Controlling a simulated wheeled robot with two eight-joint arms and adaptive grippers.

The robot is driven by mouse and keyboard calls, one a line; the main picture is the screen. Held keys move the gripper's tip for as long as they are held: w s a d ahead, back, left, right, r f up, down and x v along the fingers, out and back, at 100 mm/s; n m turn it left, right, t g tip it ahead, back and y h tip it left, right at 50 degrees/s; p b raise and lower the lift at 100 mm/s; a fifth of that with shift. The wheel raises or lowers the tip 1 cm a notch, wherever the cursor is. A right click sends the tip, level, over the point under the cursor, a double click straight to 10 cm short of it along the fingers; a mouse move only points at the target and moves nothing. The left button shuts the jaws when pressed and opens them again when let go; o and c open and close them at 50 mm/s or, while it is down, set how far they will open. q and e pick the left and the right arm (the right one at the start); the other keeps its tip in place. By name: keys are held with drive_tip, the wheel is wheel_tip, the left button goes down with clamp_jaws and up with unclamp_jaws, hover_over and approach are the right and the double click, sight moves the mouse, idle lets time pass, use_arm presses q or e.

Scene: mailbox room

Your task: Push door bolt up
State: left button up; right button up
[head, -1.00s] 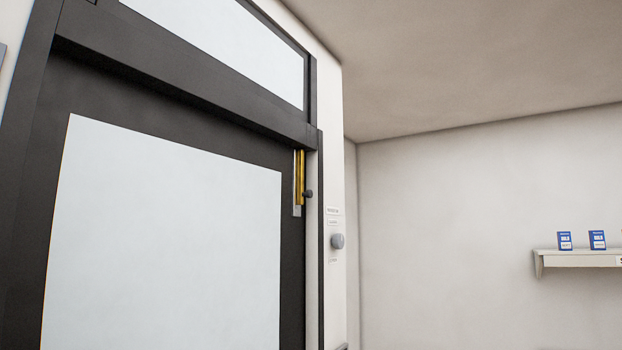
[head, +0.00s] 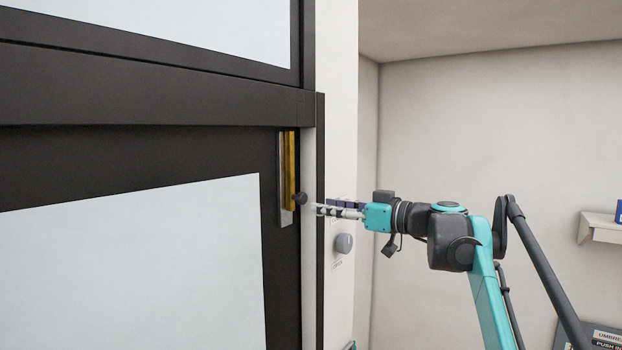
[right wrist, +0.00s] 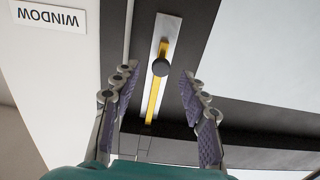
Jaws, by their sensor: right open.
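The door bolt is a brass-yellow vertical rod (head: 291,165) on a grey metal plate (head: 284,210), at the upper right corner of the dark-framed door (head: 140,155). Its dark round knob (head: 300,198) sticks out near the lower end. My right gripper (head: 318,209) reaches in from the right, its fingertips close to the knob and slightly below it. In the right wrist view the open fingers (right wrist: 156,78) stand either side of the bolt's line, with the knob (right wrist: 160,67) between and just beyond the tips. Contact cannot be told. My left gripper is not in view.
A round grey knob (head: 343,243) sits on the white wall strip right of the door, below my right gripper. A wall shelf (head: 601,228) is at the far right. A "WINDOW" label (right wrist: 48,16) shows in the right wrist view.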

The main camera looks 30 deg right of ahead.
sight(305, 198)
drive_tip(key=w+a+r, duration=0.1)
drive_tip(key=w+a+p, duration=0.1)
drive_tip(key=shift+w+a+r, duration=0.15)
drive_tip(key=shift+w+r, duration=0.2)
drive_tip(key=shift+w, duration=0.05)
drive_tip(key=w, duration=0.4)
drive_tip(key=shift+a+f+p, duration=0.3)
drive_tip(key=shift+p, duration=0.05)
drive_tip(key=shift+s+a+r, duration=0.15)
drive_tip(key=shift+a, duration=0.1)
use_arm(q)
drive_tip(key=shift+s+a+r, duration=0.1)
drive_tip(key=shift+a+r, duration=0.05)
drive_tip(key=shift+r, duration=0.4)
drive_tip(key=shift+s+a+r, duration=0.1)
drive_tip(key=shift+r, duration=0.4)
use_arm(e)
drive_tip(key=shift+d, duration=0.1)
clamp_jaws()
